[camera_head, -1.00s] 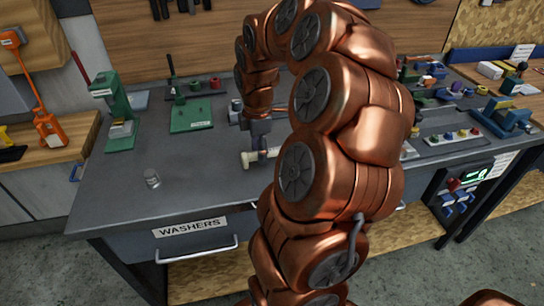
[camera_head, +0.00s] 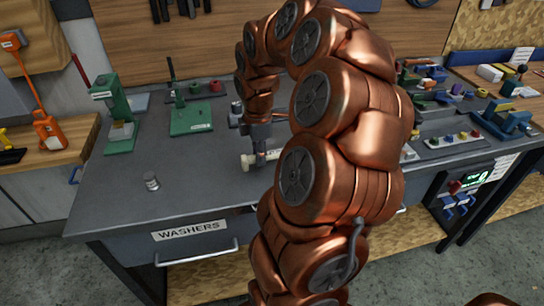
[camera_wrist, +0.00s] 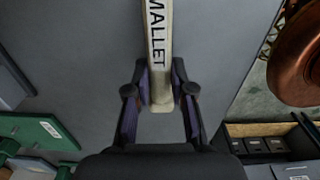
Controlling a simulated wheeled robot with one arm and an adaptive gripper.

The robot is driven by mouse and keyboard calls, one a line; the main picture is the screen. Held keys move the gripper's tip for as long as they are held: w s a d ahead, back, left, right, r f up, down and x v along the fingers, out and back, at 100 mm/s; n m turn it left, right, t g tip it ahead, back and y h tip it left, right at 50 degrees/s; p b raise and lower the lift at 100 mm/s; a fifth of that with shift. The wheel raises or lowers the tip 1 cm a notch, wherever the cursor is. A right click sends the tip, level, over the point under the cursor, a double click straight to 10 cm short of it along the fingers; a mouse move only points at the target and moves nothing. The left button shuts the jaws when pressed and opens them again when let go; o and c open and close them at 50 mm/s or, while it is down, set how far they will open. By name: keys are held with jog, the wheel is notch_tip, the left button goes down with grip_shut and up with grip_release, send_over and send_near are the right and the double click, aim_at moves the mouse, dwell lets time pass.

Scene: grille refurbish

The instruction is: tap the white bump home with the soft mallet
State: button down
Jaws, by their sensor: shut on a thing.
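The mallet (camera_wrist: 158,45) is in the wrist view, its pale handle lettered MALLET pointing away from me. My gripper (camera_wrist: 160,93) is shut on the handle near its end. In the head view the pale mallet head (camera_head: 247,162) shows just below my gripper (camera_head: 260,148), over the grey bench top, left of my arm. I cannot tell whether the head touches the bench. I cannot make out the white bump in any view; my arm hides much of the bench's middle.
The grey bench (camera_head: 115,190) has free room at its left front. A small metal cylinder (camera_head: 151,181) stands there. A green press (camera_head: 118,120) and a green plate fixture (camera_head: 191,118) stand behind. A button strip (camera_head: 455,138) and a blue-and-yellow fixture (camera_head: 503,120) are at right.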

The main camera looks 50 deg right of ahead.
jog(key=shift+r, duration=0.15)
dwell(0.4)
jog(key=shift+r+p, duration=1.15)
jog(key=shift+r, duration=1.75)
